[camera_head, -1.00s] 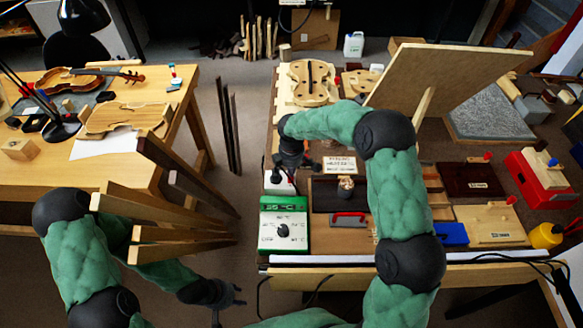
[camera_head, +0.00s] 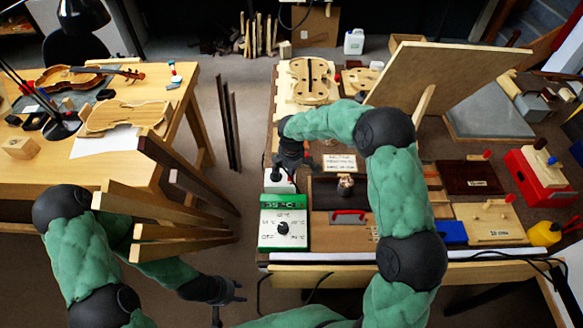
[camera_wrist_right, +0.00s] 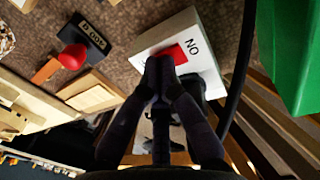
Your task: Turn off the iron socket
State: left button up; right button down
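The iron socket is a white box (camera_head: 279,181) at the left edge of the right bench, behind a green-and-white dial unit. In the right wrist view the socket (camera_wrist_right: 201,69) shows a red switch (camera_wrist_right: 178,53) and "ON" lettering upside down. My right gripper (camera_head: 284,166) is over the socket in the head view. In the wrist view its fingertips (camera_wrist_right: 160,62) are together at the red switch, covering part of it; contact cannot be made out for certain. My left gripper (camera_head: 238,291) is open and empty, low between the benches, away from the socket.
The dial unit (camera_head: 284,224) stands just in front of the socket. A dark cable (camera_wrist_right: 238,85) runs beside the socket. A red-knobbed black plate (camera_wrist_right: 85,45) is close by. A slanted board (camera_head: 450,80) stands on the right bench. Wooden slats (camera_head: 180,205) are near my left arm.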

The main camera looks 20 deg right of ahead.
aim_at(292, 180)
jog(key=shift+s+r, duration=0.15)
jog(key=shift+s, duration=0.05)
jog(key=shift+r, duration=0.1)
jog(key=shift+a+r+p, duration=0.1)
jog(key=shift+r+p, duration=0.2)
jog(key=shift+p, duration=0.05)
notch_tip(292, 180, up, 3)
jog(key=p, duration=0.2)
jog(key=shift+s+r+p, duration=0.15)
jog(key=shift+r+p, duration=0.05)
jog(key=shift+p, duration=0.1)
notch_tip(292, 180, up, 10)
jog(key=s+p, duration=0.1)
jog(key=p, duration=0.1)
jog(key=shift+s+a+f, duration=0.15)
jog(key=shift+a, duration=0.05)
jog(key=shift+d, duration=0.1)
